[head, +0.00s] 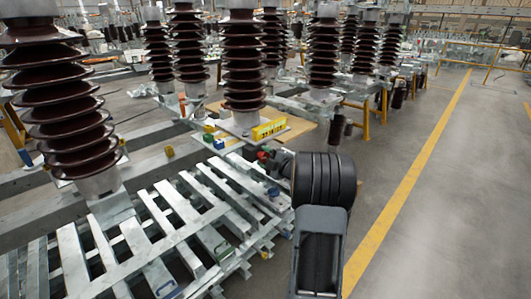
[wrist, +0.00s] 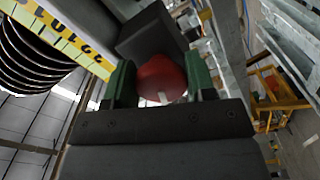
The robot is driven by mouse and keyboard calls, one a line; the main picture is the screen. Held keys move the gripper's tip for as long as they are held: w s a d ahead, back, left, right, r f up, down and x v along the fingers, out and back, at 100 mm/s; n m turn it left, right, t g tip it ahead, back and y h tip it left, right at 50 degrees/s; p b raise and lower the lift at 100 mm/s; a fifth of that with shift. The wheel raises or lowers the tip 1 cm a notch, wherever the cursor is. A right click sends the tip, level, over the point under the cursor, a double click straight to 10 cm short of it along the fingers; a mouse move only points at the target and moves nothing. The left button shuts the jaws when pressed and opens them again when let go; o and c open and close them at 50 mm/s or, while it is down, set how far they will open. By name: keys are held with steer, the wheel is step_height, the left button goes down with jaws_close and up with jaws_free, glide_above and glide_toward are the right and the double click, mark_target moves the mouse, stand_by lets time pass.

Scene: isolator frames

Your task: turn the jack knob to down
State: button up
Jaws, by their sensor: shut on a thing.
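The jack knob is a round red knob (wrist: 160,78) with a small white mark near its lower edge in the wrist view. It sits against a dark block (wrist: 148,32). My gripper (wrist: 160,84) is shut on it, with one green finger on each side. In the head view my gripper (head: 265,160) is at the end of the black arm, beside the base plate of the middle insulator. Only a bit of red (head: 262,155) shows there, and the arm hides the rest. I cannot tell which setting the white mark stands for.
Tall brown insulators (head: 245,70) rise nearby. Grey metal slats (head: 150,235) lie at the left front. A blue part (head: 273,191) is below my gripper. Open floor (head: 450,200) lies right.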

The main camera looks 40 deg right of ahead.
steer(key=m+p, duration=0.5)
steer(key=m, duration=0.2)
steer(key=shift+a, duration=0.1)
steer(key=m+p, duration=0.2)
steer(key=m, duration=0.1)
steer(key=m+p, duration=0.2)
steer(key=m, duration=0.1)
steer(key=shift+a+f, duration=0.15)
steer(key=shift+m, duration=0.4)
steer(key=o, duration=0.9)
steer(key=shift+s, duration=0.1)
steer(key=s+d, duration=0.2)
steer(key=s, duration=1.1)
steer(key=shift+s+d, duration=0.25)
steer(key=shift+s, duration=0.05)
